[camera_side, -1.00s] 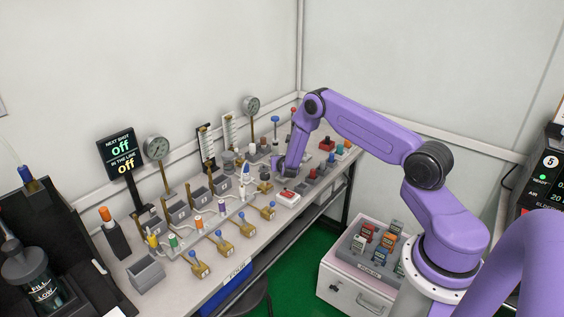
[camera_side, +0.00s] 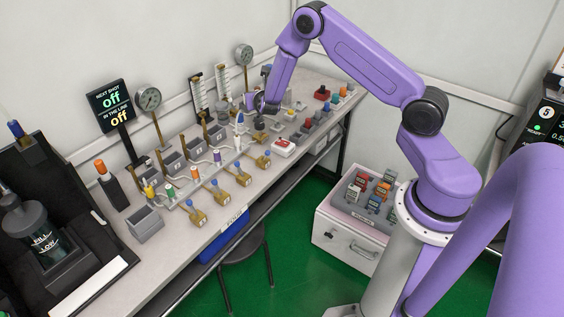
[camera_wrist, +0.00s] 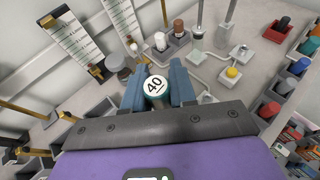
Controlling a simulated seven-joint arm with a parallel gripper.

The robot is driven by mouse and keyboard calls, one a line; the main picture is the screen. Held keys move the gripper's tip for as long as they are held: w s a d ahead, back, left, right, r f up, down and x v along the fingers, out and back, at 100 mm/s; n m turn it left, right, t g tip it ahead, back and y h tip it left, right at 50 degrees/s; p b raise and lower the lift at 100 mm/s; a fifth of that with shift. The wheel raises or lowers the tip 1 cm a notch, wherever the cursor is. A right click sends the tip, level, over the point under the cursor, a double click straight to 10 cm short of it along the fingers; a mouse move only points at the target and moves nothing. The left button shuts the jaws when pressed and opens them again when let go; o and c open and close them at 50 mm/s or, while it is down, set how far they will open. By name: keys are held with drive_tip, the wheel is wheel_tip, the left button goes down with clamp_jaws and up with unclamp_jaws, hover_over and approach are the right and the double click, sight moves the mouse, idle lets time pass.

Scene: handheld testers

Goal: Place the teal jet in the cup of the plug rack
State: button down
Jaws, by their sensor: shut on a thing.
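My gripper (camera_wrist: 157,90) is shut on a round piece with a white top marked 40 and a teal rim, which I take to be the teal jet (camera_wrist: 157,99). Its lower part is hidden. In the side view my gripper (camera_side: 265,106) is over the back part of the bench, and the jet cannot be made out there. A row of grey cups with coloured plugs, probably the plug rack (camera_side: 306,126), runs along the bench to the right. These cups (camera_wrist: 262,118) also show at the right of the wrist view. I cannot tell which cup is free.
Scale boards (camera_wrist: 72,36), a dark knob (camera_wrist: 118,64) and small cups with white and brown plugs (camera_wrist: 170,42) stand close around my gripper. A drawer cabinet (camera_side: 345,235) stands below.

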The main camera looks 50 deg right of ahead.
drive_tip(key=s+a+r+n+t+y, duration=0.1)
drive_tip(key=s+a+r, duration=0.2)
drive_tip(key=a+r, duration=0.25)
drive_tip(key=s+a+r+n+y, duration=0.1)
drive_tip(key=s+a+r, duration=0.2)
drive_tip(key=a+r, duration=0.25)
drive_tip(key=s+a+r+n+y, duration=0.1)
drive_tip(key=s+a+r, duration=0.2)
drive_tip(key=s, duration=0.3)
drive_tip(key=s+a+r+n+t+y, duration=0.1)
drive_tip(key=s+a+r, duration=0.2)
drive_tip(key=s, duration=0.2)
drive_tip(key=shift+s+a, duration=0.35)
drive_tip(key=shift+s, duration=0.05)
